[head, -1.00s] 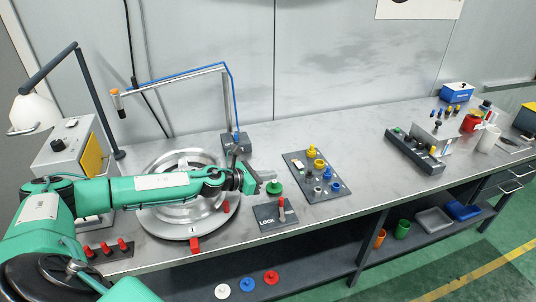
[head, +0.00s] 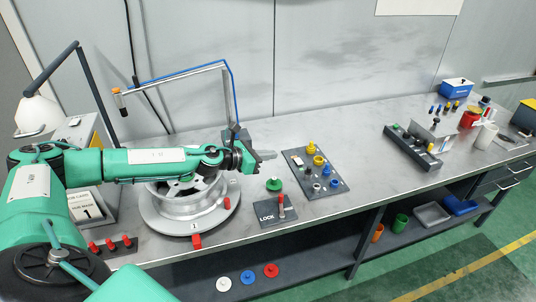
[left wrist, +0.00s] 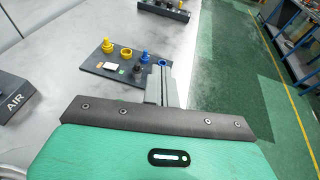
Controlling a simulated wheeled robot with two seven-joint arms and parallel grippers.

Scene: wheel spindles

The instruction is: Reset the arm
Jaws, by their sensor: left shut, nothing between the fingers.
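My left arm reaches in from the left in the head view, across the metal wheel (head: 187,194) on its round base plate. My left gripper (head: 268,155) is shut and empty, held above the bench between the wheel and the dark tray of fittings (head: 328,185). In the left wrist view the shut gripper (left wrist: 168,88) points toward that tray (left wrist: 100,70). The green knob (head: 274,184) and the LOCK plate (head: 268,212) with its red handle lie below the gripper, apart from it. My right gripper is not in view.
Red pegs (head: 110,245) stand in a row at the bench's left front. A bent post with a blue hose (head: 229,90) rises behind the wheel. A dark rack (head: 410,147), red cup (head: 468,119) and white cup (head: 486,136) stand at right.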

